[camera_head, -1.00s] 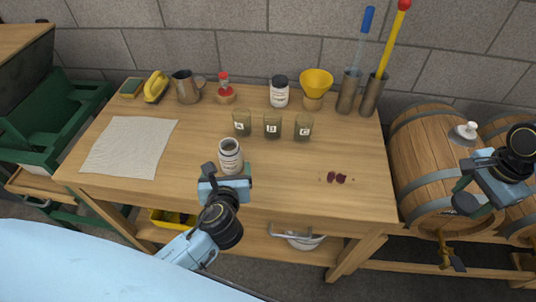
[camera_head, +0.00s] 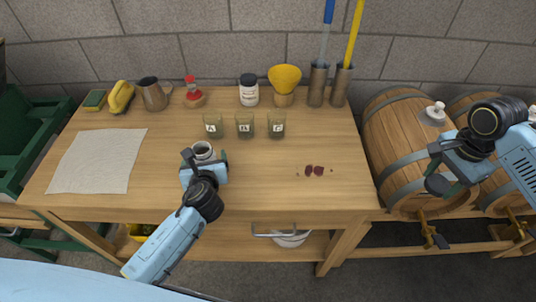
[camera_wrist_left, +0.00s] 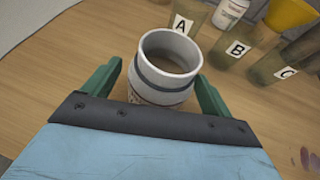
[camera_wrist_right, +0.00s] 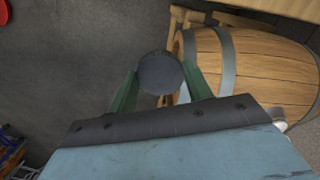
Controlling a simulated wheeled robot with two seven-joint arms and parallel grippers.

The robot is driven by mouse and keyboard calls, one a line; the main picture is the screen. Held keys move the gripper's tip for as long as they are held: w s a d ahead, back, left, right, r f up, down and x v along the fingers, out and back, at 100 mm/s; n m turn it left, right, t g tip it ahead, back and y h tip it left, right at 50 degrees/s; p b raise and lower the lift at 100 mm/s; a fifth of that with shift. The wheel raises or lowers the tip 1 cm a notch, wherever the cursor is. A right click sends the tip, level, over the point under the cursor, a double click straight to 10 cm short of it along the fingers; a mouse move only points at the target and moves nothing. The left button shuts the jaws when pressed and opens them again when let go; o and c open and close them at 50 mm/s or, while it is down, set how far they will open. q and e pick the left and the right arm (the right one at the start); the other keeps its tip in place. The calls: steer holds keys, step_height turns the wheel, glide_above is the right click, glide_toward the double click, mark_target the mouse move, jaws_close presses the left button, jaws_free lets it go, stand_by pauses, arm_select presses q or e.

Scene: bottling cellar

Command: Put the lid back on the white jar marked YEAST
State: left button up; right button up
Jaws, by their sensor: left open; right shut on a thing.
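An open white jar (camera_head: 203,147) with a dark band stands upright and lidless on the table; it also shows in the left wrist view (camera_wrist_left: 168,62). Its label is mostly hidden, so I cannot read it. My left gripper (camera_head: 203,160) is open, with its green fingers on either side of this jar. My right gripper (camera_head: 443,177) is shut on a dark round lid (camera_wrist_right: 160,73) and holds it in the air right of the table, before the barrel. The lid also shows small in the head view (camera_head: 437,185).
Glasses A (camera_head: 213,126), B (camera_head: 245,126) and C (camera_head: 276,126) stand just behind the jar. A closed white jar (camera_head: 249,92) and a yellow funnel (camera_head: 284,77) stand farther back. Dark red spots (camera_head: 314,171) lie on the right. A cloth (camera_head: 97,160) lies left. The front right is clear.

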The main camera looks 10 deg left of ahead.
arm_select(q)
steer(key=shift+x, duration=0.85)
steer(key=shift+r, duration=0.1)
steer(key=c, duration=1.2)
